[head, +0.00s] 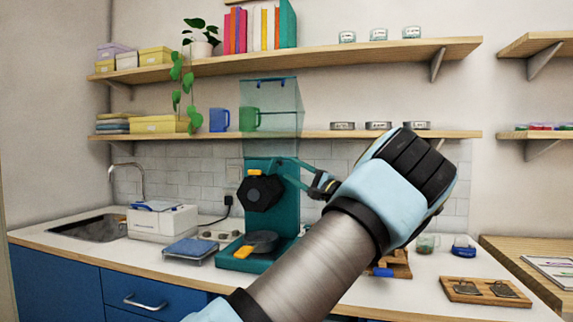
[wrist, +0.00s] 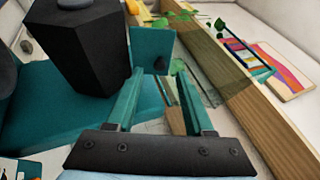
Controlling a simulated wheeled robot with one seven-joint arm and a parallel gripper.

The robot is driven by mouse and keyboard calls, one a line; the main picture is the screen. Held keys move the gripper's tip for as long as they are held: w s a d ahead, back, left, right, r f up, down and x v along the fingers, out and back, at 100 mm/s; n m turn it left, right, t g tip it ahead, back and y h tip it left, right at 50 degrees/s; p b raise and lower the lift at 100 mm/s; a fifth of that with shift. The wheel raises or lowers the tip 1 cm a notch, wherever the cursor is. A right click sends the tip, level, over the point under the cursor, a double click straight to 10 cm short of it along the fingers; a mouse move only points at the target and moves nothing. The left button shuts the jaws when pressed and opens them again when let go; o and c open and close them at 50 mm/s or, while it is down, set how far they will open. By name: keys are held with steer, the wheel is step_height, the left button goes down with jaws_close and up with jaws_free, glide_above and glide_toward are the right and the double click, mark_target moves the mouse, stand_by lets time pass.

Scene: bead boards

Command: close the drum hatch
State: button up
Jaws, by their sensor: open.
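The teal machine (head: 270,225) stands on the counter with a black six-sided drum (head: 258,193) on its front. The drum is also large at the left of the wrist view (wrist: 82,48). A small orange tab (head: 254,173) shows at the drum's upper edge. I cannot make out the hatch panel clearly or its angle. My gripper (head: 288,170) is to the right of the drum, with its teal fingers reaching toward the machine. In the wrist view the fingers (wrist: 160,85) are apart, with nothing held between them. A teal square plate with a dark round spot (wrist: 152,48) shows near the left fingertip.
A clear hopper (head: 271,105) rises above the machine, in front of the wooden shelf (head: 400,134). A dark pan with an orange handle (head: 262,242) sits below the drum. A blue scale-like box (head: 190,250) and a white box (head: 162,221) stand left.

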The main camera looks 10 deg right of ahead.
mark_target(282, 164)
steer(key=shift+p+x, duration=0.3)
steer(key=shift+x, duration=1.3)
jaws_close()
